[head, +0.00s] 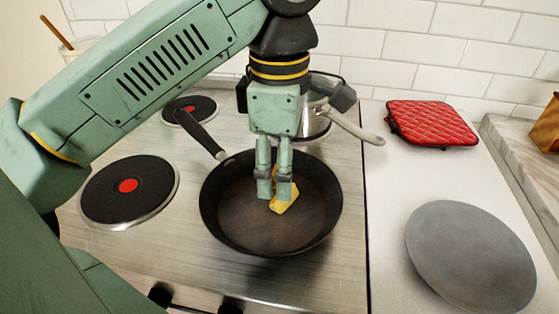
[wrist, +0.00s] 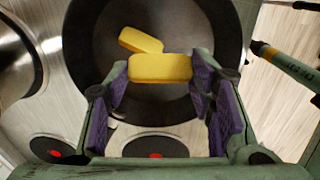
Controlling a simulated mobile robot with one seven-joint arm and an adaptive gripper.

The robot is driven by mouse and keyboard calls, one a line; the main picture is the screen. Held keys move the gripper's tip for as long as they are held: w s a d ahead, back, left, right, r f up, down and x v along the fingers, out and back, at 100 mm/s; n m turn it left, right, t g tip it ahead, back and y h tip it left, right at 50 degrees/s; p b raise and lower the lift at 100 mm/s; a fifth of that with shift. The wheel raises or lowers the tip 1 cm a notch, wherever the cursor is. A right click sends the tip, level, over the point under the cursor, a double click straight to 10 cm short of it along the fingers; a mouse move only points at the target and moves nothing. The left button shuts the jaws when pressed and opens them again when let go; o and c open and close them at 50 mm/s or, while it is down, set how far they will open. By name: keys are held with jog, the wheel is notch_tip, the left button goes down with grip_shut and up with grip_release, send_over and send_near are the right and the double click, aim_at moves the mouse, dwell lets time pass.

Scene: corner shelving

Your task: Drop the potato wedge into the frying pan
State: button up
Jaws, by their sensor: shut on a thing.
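The dark frying pan (head: 232,215) sits on the stovetop with its handle toward the back left; its inside also shows in the wrist view (wrist: 95,95). My gripper (head: 275,188) points down over the pan. In the wrist view my gripper (wrist: 160,72) is shut on a yellow potato wedge (wrist: 160,68), with purple pads on either side. A second yellow wedge (wrist: 139,40) lies in the pan just beyond the held one. In the head view, yellow wedge (head: 284,200) shows at the fingertips; the fingers partly hide it. The exact height of the held wedge is unclear.
A metal pot (head: 315,122) stands behind my gripper, its handle reaching right. Black burners (head: 105,190) lie left of the pan. A red quilted pad (head: 432,122) and a grey round plate (head: 470,255) rest on the right counter.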

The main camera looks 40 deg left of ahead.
jog(key=o, duration=0.9)
jog(key=shift+o, duration=0.2)
jog(key=shift+r, duration=0.15)
